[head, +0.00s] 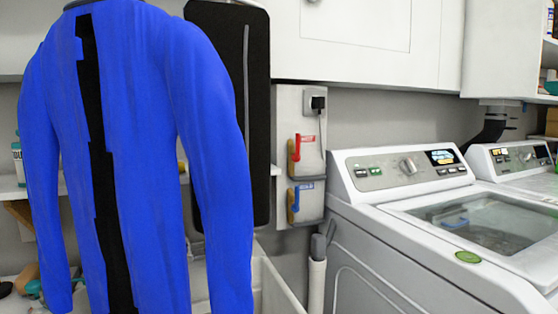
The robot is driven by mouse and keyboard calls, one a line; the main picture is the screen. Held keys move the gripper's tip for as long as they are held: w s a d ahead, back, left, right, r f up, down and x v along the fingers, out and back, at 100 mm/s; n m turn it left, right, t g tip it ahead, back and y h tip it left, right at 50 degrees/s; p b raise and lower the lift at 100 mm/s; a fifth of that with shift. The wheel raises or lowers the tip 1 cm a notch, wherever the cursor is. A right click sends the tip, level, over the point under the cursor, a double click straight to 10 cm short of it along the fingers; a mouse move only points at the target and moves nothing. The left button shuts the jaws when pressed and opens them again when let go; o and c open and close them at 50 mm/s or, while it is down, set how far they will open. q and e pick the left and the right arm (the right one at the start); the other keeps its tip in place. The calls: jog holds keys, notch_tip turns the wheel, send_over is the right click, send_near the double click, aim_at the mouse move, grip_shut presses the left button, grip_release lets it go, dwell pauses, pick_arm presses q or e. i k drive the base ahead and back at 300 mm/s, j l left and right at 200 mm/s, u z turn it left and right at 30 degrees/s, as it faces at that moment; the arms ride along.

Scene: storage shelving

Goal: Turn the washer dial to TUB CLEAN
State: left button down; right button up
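The white washer (400,255) stands at the right with its top lid glass facing up. Its round silver dial (408,166) sits on the grey control panel (388,171), between green-marked buttons on the left and a small lit display (442,157) on the right. The dial's labels and its setting are too small to read. A second machine (508,160) with its own dial and display stands to the right, partly out of frame. Neither of my grippers shows in the head view.
A blue garment (150,130) hangs close on the left and hides much behind it. A dark ironing board (258,120) stands behind it. White cabinets (380,50) hang above the washer.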

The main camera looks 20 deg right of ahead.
aim_at(407, 166)
jog(key=k+l+u, duration=0.1)
jog(key=l+u, duration=0.25)
jog(key=k+l+u, duration=0.15)
jog(key=l+u, duration=0.2)
jog(key=k+l+u, duration=0.3)
jog(key=l, duration=0.2)
jog(key=k+l+u, duration=0.1)
jog(key=l+u, duration=0.25)
